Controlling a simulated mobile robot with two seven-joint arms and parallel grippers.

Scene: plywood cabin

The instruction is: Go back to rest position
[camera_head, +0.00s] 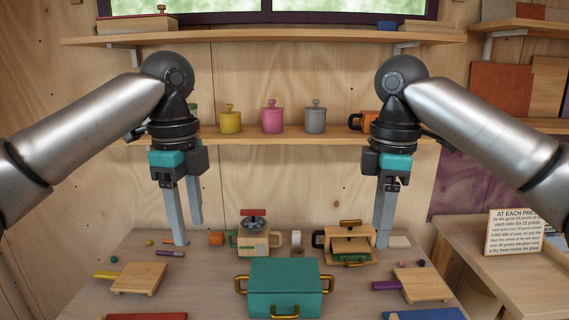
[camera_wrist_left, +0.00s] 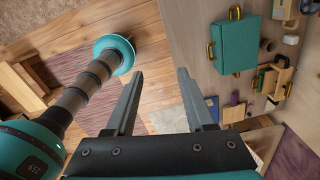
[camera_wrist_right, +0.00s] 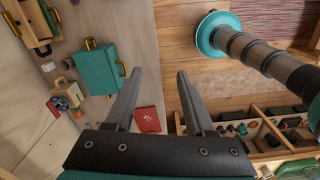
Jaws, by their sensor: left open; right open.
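My left gripper (camera_head: 188,232) hangs pointing down above the left back part of the table (camera_head: 215,265). Its two fingers are apart with nothing between them, as the left wrist view (camera_wrist_left: 159,74) also shows. My right gripper (camera_head: 382,235) hangs pointing down at the right back part of the table. Its fingers overlap in the head view, but the right wrist view (camera_wrist_right: 160,73) shows them apart and empty. Both arms come in from the sides, bent down at the wrists. Whether the fingertips clear the tabletop is hard to tell.
A teal box with gold handles (camera_head: 285,288) stands at the table's front middle. Behind it are a cream appliance (camera_head: 253,240) and a wooden box with a gold handle (camera_head: 349,244). Cutting boards (camera_head: 138,277) lie at the sides. A shelf (camera_head: 290,140) with lidded cups runs behind the grippers.

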